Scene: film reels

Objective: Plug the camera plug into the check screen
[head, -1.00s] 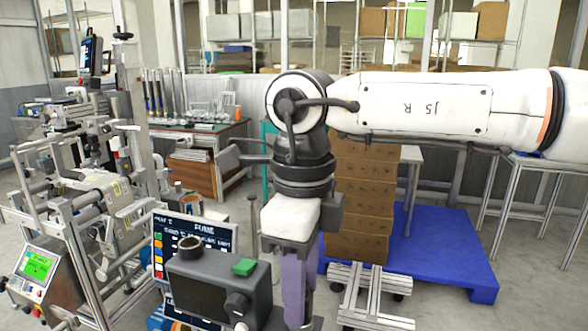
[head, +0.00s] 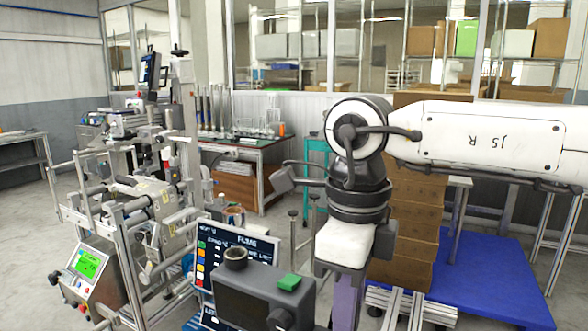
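A screen (head: 212,250) with a dark display, coloured squares and white text, likely the check screen, stands at the lower middle. A dark grey camera-like box (head: 236,292) with a round knob and a green block on top stands in front, hiding part of it. My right gripper (head: 345,308) points down just right of the box. Its fingertips are cut off by the bottom edge, so its opening and any held thing are hidden. I cannot make out the camera plug. My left gripper is not in view.
A metal-framed machine (head: 140,215) with a green display panel stands at the left. A workbench (head: 245,150) with glassware is behind. Stacked cardboard boxes (head: 412,240) stand by a blue platform (head: 490,280) at the right, partly behind my arm. Open floor lies at the far left.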

